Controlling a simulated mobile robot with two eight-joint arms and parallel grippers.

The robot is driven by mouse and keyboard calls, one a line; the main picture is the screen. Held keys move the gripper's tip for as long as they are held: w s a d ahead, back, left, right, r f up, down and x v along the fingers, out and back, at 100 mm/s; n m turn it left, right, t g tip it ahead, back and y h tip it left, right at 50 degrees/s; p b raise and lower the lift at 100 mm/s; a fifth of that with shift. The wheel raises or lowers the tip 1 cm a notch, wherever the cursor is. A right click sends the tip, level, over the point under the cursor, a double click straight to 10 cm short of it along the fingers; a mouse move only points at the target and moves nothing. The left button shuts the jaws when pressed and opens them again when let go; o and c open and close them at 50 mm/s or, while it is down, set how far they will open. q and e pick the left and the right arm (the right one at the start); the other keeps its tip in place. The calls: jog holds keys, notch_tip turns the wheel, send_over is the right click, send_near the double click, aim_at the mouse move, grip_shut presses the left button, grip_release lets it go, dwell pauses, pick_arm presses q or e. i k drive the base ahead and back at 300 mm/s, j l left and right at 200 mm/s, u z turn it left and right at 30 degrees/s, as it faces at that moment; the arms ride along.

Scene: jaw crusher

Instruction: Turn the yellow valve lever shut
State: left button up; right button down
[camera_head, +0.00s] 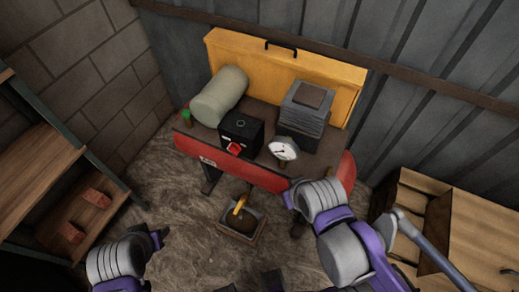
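The jaw crusher stands in the middle, with a red front panel (225,160). A small yellow piece (239,206), which looks like the valve lever, shows below the panel, just above an open grey box (240,224). Its exact angle is too small to tell. My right gripper (291,200) is at the lower right end of the red panel, to the right of the yellow piece and apart from it. My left gripper (160,238) is low at the left, well away from the crusher. The fingers of both are too small and dark to tell open from shut.
A yellow cover (280,70), grey cylinder (219,96), black box (241,133) and white gauge (283,148) are on the crusher. Stony floor is clear between shelf and crusher.

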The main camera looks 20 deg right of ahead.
aim_at(242, 200)
jog(key=k+l, duration=0.4)
jog(key=j+u, duration=0.8)
jog(key=k+j, duration=0.05)
